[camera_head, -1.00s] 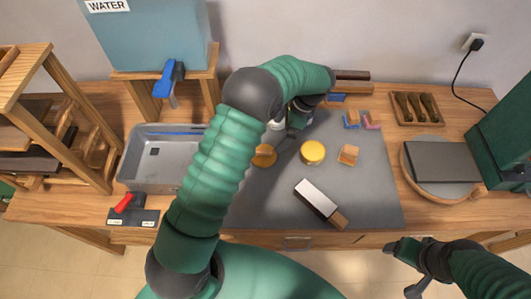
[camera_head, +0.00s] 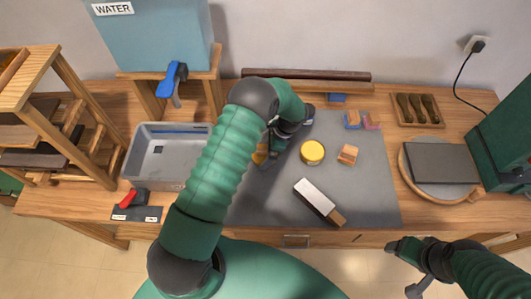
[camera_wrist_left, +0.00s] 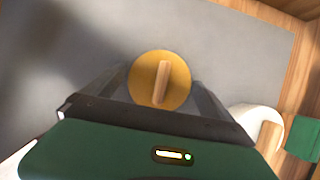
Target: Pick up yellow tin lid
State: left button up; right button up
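The yellow tin lid (camera_wrist_left: 176,94) is a flat orange-yellow disc with a wooden bar handle, lying on the grey mat. In the head view the lid (camera_head: 260,157) is partly hidden by my left gripper (camera_head: 270,150). In the left wrist view my left gripper (camera_wrist_left: 160,78) is open, with one finger on each side of the lid; I cannot tell whether they touch it. A yellow-topped round tin (camera_head: 312,152) stands to the right. My right gripper (camera_head: 405,268) is in front of the table at lower right, apparently open and empty.
A white block with a wooden handle (camera_head: 317,200) and a small wooden block (camera_head: 348,154) lie on the grey mat (camera_head: 370,195). A metal basin (camera_head: 150,165) is at left, below a blue water tank (camera_head: 155,40). A tray (camera_head: 418,110) is at right.

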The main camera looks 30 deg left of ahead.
pick_arm(q)
jog(key=shift+s+a, duration=0.1)
jog(key=shift+a, duration=0.2)
jog(key=c, duration=0.9)
